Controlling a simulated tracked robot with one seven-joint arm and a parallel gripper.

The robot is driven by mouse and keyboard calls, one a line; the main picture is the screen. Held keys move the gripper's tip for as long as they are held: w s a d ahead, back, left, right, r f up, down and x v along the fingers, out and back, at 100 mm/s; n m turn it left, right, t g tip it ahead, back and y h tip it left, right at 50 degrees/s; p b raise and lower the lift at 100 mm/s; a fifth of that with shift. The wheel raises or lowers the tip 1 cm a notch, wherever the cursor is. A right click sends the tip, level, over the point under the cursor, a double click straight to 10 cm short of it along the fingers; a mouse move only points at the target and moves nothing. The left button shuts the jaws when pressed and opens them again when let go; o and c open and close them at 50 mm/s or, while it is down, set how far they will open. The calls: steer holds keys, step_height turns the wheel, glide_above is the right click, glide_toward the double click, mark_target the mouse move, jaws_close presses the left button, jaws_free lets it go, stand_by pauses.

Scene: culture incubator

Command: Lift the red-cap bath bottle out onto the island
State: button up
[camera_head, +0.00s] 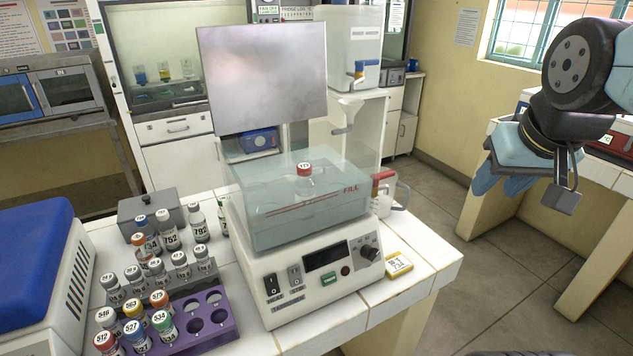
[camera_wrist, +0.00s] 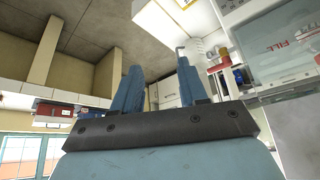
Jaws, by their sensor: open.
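The red-cap bottle (camera_head: 304,170) stands in the water bath (camera_head: 268,222), a clear tank on a white control base. Its cap and upper part show near the middle of the tank; its lower part is hard to make out through the water. A raised grey panel (camera_head: 262,80) stands above and behind the tank opening. The island (camera_head: 412,250) has a white tiled top. My gripper (camera_head: 488,180) is open and empty, off to the right of the island and well apart from the bottle. Its two blue fingers show spread in the wrist view (camera_wrist: 158,88).
A purple rack (camera_head: 208,338) with several capped bottles, more grey-capped bottles and a blue-lidded machine (camera_head: 35,265) crowd the left of the island. A clear jug (camera_head: 396,198) stands right of the bath. A yellow-edged card (camera_head: 398,264) lies near the front right, with some bare tile around it.

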steer(key=shift+a, duration=0.2)
steer(key=shift+o, duration=1.2)
steer(key=shift+a+r, duration=0.1)
steer(key=shift+a, duration=0.1)
steer(key=o, duration=0.3)
steer(key=shift+g, duration=0.5)
steer(key=w+a+r, duration=0.2)
steer(key=w, duration=0.1)
steer(key=shift+w+a+r, duration=0.15)
steer(key=shift+w+a, duration=0.05)
steer(key=shift+a, duration=0.05)
step_height(320, 180, up, 3)
steer(key=g, duration=0.5)
glide_above(301, 165)
steer(key=shift+s, duration=0.1)
step_height(301, 165, down, 8)
steer(key=shift+d+f, duration=0.15)
steer(key=shift+f, duration=1.2)
steer(key=shift+d+f, duration=0.15)
steer(key=shift+f, duration=1.15)
